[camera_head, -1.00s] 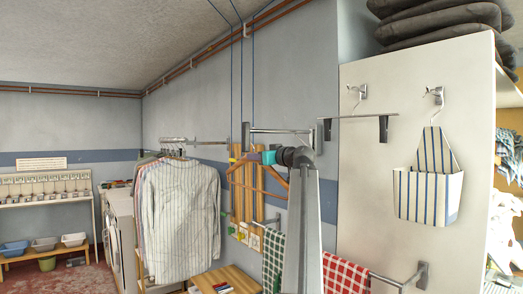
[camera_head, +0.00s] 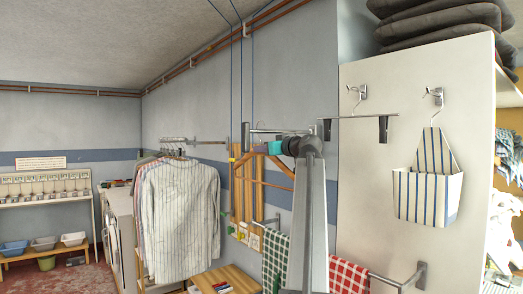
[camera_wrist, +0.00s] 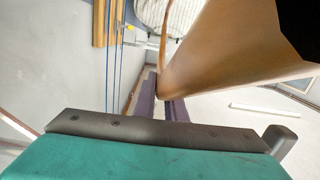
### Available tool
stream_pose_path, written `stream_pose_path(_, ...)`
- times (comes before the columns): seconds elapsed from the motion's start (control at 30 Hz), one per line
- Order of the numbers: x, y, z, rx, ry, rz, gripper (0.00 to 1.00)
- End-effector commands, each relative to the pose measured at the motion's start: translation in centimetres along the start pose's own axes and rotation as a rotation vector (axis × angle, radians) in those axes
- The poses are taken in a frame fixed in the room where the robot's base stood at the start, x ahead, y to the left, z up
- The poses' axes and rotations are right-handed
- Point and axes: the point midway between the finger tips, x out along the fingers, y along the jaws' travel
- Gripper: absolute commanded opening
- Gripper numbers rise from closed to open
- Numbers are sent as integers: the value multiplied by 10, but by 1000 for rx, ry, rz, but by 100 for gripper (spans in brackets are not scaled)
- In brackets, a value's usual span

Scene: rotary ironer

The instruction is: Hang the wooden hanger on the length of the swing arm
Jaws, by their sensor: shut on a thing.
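A metal bar that looks like the swing arm (camera_head: 275,131) runs level just above my gripper. I cannot make out the hanger's hook, nor whether it touches the bar.
A clip hanger (camera_head: 358,116) hangs right of my arm, beside a striped peg bag (camera_head: 428,180). Checked towels (camera_head: 345,276) hang below. Striped shirts (camera_head: 180,208) hang on a rail at left. Wooden boards (camera_head: 239,190) and blue cords stand behind the hanger.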

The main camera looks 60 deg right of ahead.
Motion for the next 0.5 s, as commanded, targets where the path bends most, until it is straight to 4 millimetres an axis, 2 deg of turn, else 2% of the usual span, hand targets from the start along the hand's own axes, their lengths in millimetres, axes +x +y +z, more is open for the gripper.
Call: stream_pose_path(0.5,-24,-1,2,0,2,0,0)
